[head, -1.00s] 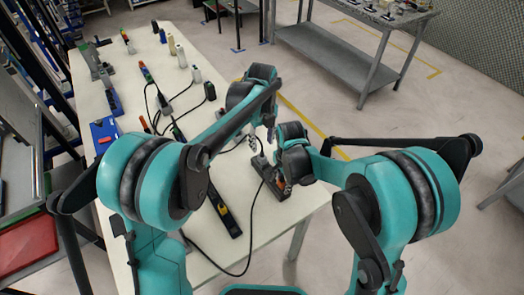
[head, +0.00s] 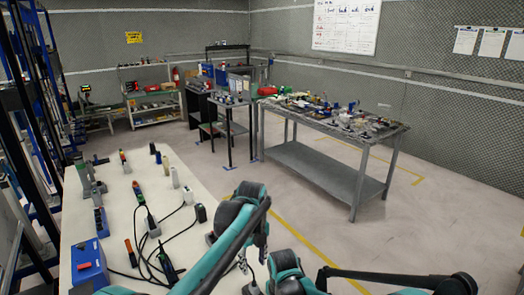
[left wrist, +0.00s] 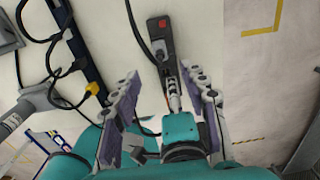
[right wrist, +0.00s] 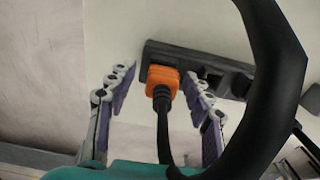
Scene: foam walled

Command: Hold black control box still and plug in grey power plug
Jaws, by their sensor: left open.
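The black control box (left wrist: 170,60) lies on the white table in the left wrist view, with a red part at its far end. In the right wrist view, the black box (right wrist: 235,78) has an orange plug (right wrist: 161,76) in it, its black cable running down. My right gripper (right wrist: 158,76) is open around that plug, its fingers apart from it. My left gripper (left wrist: 162,74) is open above the black box; grey parts between its fingers partly hide the box. A grey plug-like piece (head: 250,288) shows at the head view's bottom edge; I cannot tell whether it is the power plug.
A power strip (left wrist: 85,60) with a yellow part lies left of the box. Several cables and tools and a blue box (head: 88,262) lie on the white table (head: 205,200). A grey workbench (head: 330,165) stands farther back, with clear floor between.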

